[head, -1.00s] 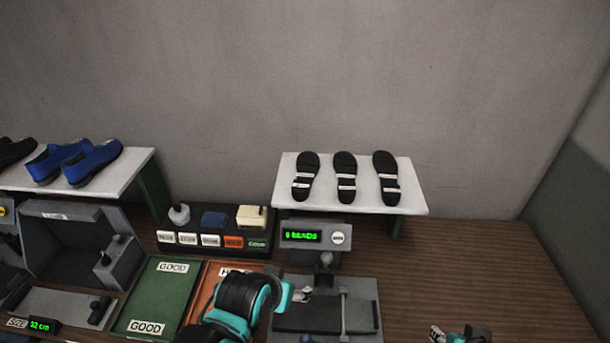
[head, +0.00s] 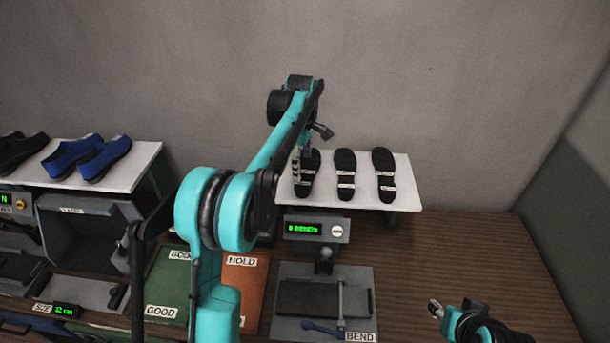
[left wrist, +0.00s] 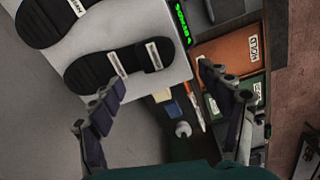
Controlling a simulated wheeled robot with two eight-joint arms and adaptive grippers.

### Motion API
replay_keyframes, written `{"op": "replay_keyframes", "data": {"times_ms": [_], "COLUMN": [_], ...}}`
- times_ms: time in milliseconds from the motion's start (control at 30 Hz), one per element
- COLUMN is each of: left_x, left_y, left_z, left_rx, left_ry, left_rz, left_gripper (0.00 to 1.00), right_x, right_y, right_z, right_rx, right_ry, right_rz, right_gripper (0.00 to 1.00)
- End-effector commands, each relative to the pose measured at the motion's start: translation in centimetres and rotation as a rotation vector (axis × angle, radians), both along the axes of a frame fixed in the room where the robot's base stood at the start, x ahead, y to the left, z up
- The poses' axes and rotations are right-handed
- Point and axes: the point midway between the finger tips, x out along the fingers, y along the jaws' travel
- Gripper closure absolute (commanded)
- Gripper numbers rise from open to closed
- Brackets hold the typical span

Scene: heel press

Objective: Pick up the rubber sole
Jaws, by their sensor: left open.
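Three black rubber soles with white label bands lie in a row on a white shelf (head: 375,200): the left sole (head: 306,186), the middle sole (head: 345,165) and the right sole (head: 384,165). My left gripper (head: 306,148) is over the far end of the left sole and partly hides it. In the left wrist view the left gripper (left wrist: 168,100) is open and empty, its fingers wide apart. The left sole (left wrist: 100,68) lies beyond one finger there, with another sole (left wrist: 45,18) farther off. My right gripper (head: 436,308) is low at the right; its jaws are unclear.
Below the shelf stands a bend tester with a green display (head: 305,228) and a grey base (head: 355,310). Green and orange trays (head: 243,285) lie left of it, partly behind my arm. Blue shoes (head: 90,158) sit on another shelf at left. The wooden table is clear at right.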

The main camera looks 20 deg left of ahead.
Motion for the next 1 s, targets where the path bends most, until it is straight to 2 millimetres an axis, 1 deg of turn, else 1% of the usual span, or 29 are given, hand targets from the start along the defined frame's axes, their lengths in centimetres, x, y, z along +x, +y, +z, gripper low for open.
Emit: {"op": "replay_keyframes", "data": {"times_ms": [33,200,467,700,767,867,1000], "left_x": [0.8,1.8,1.7,1.5,1.5,1.5,1.5], "left_y": [0.4,0.9,0.7,0.2,0.3,0.3,0.3], "left_z": [-0.3,-1.5,-4.4,-7.9,-8.6,-9.1,-9.2], "left_rx": [-0.004,-0.008,-0.008,-0.007,-0.007,-0.007,-0.007], "left_ry": [0.015,0.042,0.044,0.043,0.043,0.043,0.043], "left_rz": [0.044,0.126,0.130,0.129,0.129,0.129,0.129], "left_gripper": [0.22,0.22,0.22,0.22,0.22,0.22,0.22], "right_x": [0.0,0.0,0.0,0.0,0.0,0.0,0.0], "right_y": [0.0,0.0,0.0,0.0,0.0,0.0,0.0], "right_z": [0.5,0.7,1.0,1.8,1.8,1.8,1.8], "right_rx": [0.000,0.000,0.000,0.000,0.000,0.000,0.000], "right_ry": [0.000,0.000,0.000,0.000,0.000,0.000,0.000], "right_rz": [0.000,0.000,0.000,0.000,0.000,0.000,0.000], "right_gripper": [0.60,0.60,0.60,0.60,0.60,0.60,0.60]}}
